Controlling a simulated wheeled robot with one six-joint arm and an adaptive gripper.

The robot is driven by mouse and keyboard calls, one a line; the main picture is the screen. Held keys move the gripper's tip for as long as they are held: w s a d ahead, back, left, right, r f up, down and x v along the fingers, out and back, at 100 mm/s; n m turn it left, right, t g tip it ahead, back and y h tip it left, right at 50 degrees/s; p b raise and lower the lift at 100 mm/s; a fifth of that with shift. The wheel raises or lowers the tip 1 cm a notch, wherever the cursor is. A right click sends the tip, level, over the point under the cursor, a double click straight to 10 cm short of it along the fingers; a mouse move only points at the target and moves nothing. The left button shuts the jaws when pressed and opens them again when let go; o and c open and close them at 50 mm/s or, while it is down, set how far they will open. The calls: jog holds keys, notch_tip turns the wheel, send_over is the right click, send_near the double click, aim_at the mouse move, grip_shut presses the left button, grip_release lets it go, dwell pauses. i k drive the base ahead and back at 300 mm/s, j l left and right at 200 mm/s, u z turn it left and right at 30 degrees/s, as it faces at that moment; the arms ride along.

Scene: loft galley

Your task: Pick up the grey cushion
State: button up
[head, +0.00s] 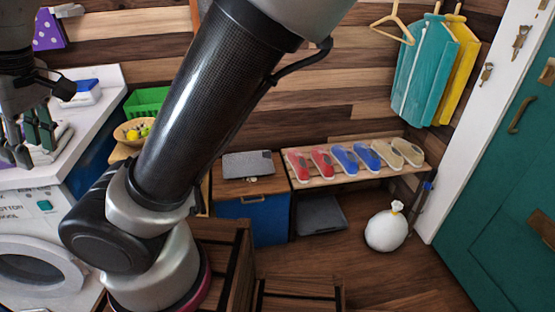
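A flat grey rectangular pad, which looks like the grey cushion (248,165), lies on the wooden top of a low blue cabinet (251,217) near the middle of the head view. My gripper (28,150) is at the left edge, pointing down over the white counter, far to the left of the cushion. Its dark fingers look spread apart, and I see nothing clearly held between them. Part of the gripper is cut off by the frame edge.
A shoe bench (350,173) with several shoes stands right of the cabinet, with a flat grey object (320,216) under it. A white sack (386,231) sits on the floor near the teal door (507,170). Wooden crates (222,240) stand in front of the cabinet.

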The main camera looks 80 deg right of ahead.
aim_at(248, 162)
jog(key=z, duration=2.45)
jog(key=i+l+u, duration=0.5)
jog(key=k+j, duration=0.05)
jog(key=k, duration=0.05)
